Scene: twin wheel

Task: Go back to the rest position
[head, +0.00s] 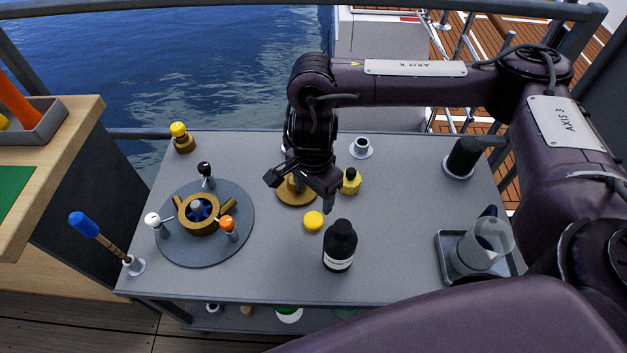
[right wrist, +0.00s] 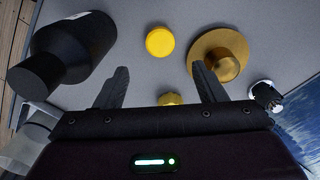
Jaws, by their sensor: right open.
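My right gripper (head: 300,192) hangs over the middle of the grey table (head: 400,215), its arm reaching in from the right. Its two fingers (right wrist: 161,85) are spread apart with nothing between them. A brass flanged piece (head: 290,198) lies beneath the gripper, partly hidden by it; it also shows in the right wrist view (right wrist: 223,52). A yellow cap (head: 313,221) lies just in front of the gripper, apart from it. It also shows in the right wrist view (right wrist: 159,41). My left gripper is not in view.
A black bottle (head: 340,246) stands near the front. A small yellow piece (head: 350,182) is right of the gripper. A glass jug (head: 484,244) stands in a tray (head: 443,247) at right.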

